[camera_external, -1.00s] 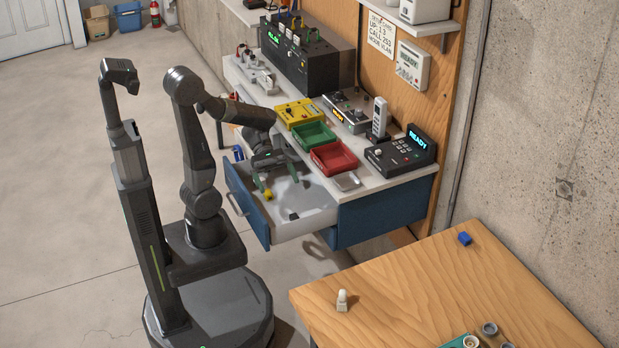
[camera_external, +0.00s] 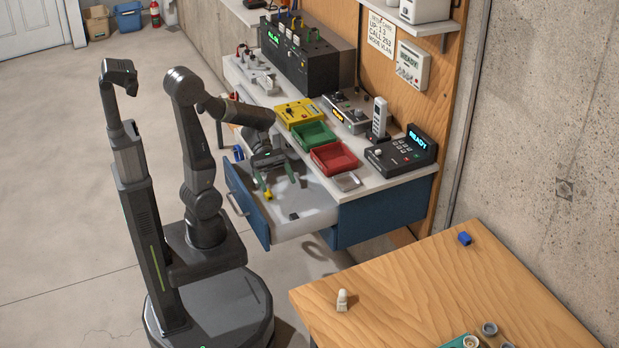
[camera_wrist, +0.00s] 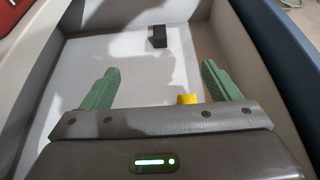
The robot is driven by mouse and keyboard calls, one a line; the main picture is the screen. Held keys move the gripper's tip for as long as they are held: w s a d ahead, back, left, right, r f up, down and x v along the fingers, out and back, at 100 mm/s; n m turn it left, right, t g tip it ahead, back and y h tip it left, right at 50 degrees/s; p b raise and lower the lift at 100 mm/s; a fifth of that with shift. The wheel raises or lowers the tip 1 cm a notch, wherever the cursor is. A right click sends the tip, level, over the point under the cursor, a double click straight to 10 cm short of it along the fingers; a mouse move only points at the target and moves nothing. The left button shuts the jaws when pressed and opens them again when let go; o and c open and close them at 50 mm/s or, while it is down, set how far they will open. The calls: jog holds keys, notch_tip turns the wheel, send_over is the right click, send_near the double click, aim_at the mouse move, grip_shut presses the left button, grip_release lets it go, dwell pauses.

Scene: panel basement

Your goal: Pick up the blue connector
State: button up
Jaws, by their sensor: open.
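My gripper (camera_external: 282,184) is open and empty over the pulled-out drawer (camera_external: 308,226). In the wrist view, the two green fingers of my gripper (camera_wrist: 160,75) stand wide apart above the pale drawer floor (camera_wrist: 145,100). No blue connector shows in the drawer. A small blue block (camera_external: 465,238) lies on the wooden table at the right, far from my gripper; it may be the connector. Another small blue thing (camera_external: 238,153) shows left of the drawer, too small to identify.
The drawer holds a small yellow piece (camera_wrist: 188,98) near the right finger and a black block (camera_wrist: 157,37) farther off. Green (camera_external: 314,136) and red (camera_external: 334,158) trays stand on the bench above. A white piece (camera_external: 342,300) stands on the wooden table (camera_external: 400,290).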

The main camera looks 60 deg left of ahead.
jog(key=shift+c, duration=1.3)
